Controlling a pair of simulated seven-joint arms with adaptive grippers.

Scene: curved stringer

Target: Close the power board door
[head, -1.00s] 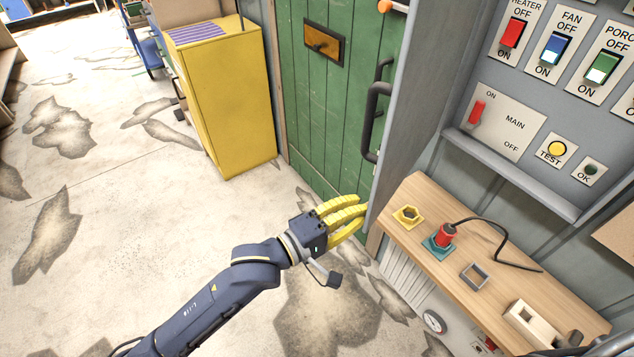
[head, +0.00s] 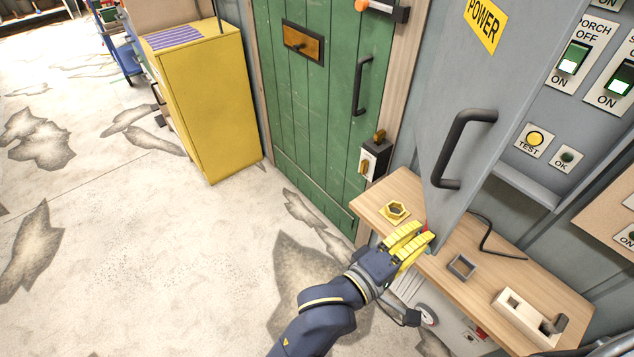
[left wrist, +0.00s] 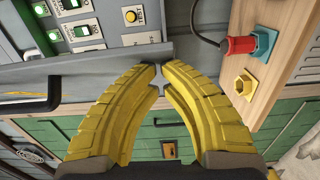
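The power board door (head: 493,75) is a grey panel with a yellow POWER label and a dark handle (head: 455,150). It stands partly open, hiding part of the switch panel (head: 590,75). My left gripper (head: 424,234) is at the door's lower edge, above the workbench. In the left wrist view the fingertips (left wrist: 160,76) nearly meet, with nothing visible between them. The door (left wrist: 75,75) lies just beyond the tips, its handle at the left; contact is unclear. My right gripper is not visible.
The wooden workbench (head: 470,287) lies below the door, with a yellow hex socket (head: 396,210), a grey square frame (head: 461,266) and a pale block (head: 525,318). A red plug (left wrist: 240,45) with a cable sits near the gripper. Open floor lies left.

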